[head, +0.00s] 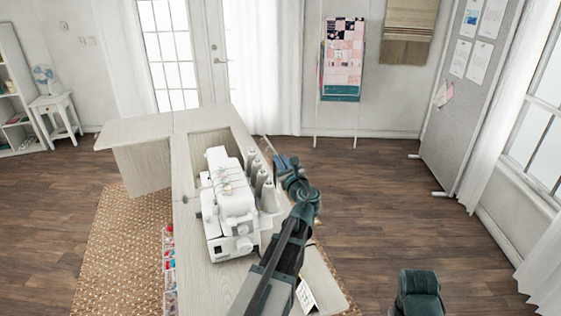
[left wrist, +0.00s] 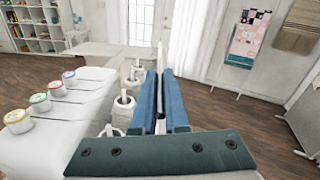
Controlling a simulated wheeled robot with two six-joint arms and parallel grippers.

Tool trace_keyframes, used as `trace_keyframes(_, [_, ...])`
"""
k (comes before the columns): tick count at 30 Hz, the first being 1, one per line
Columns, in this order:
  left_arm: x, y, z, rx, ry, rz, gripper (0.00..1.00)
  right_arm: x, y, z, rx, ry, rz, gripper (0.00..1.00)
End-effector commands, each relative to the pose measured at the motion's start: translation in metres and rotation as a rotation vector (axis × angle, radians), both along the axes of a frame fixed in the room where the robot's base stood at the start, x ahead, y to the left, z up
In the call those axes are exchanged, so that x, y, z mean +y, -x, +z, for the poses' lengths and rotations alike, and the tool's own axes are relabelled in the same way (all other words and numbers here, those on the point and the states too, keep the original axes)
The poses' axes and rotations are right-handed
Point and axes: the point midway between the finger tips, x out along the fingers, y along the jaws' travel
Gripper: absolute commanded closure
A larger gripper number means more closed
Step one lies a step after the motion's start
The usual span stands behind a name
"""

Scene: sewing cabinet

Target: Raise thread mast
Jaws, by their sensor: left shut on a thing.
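The white sewing machine (head: 230,205) stands on the pale cabinet top, with several thread cones (head: 269,196) in a row along its right side. My left gripper (head: 281,161) is beyond the far end of the cone row, at the cabinet's right edge. In the left wrist view its blue fingers (left wrist: 160,102) are closed together on a thin pale upright piece, apparently the thread mast (left wrist: 160,52), which shows above the fingertips. Its lower part is hidden by the fingers. White cones (left wrist: 124,106) stand just left of the fingers. My right gripper is out of view.
The pale cabinet (head: 150,127) has a left wing and a recess behind the machine. Colored dials (left wrist: 40,102) top the machine. A quilt rack (head: 342,60) and a grey board (head: 465,95) stand farther off. The floor to the right is mostly clear.

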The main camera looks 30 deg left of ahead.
Motion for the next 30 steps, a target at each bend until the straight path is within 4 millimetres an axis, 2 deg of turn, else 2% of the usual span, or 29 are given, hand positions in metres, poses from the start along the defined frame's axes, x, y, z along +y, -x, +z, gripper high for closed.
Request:
trace_keyframes(5, [0.000,0.000,0.015,0.000,0.000,0.000,1.00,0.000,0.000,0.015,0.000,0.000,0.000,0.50])
trace_keyframes(11, [0.000,0.000,0.044,0.000,0.000,0.000,1.00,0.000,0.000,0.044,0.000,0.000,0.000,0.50])
trace_keyframes(24, [0.000,0.000,0.143,0.000,0.000,0.000,1.00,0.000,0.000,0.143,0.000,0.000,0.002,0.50])
trace_keyframes(30, [0.000,0.000,0.179,0.001,-0.001,0.000,1.00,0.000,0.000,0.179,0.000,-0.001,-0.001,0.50])
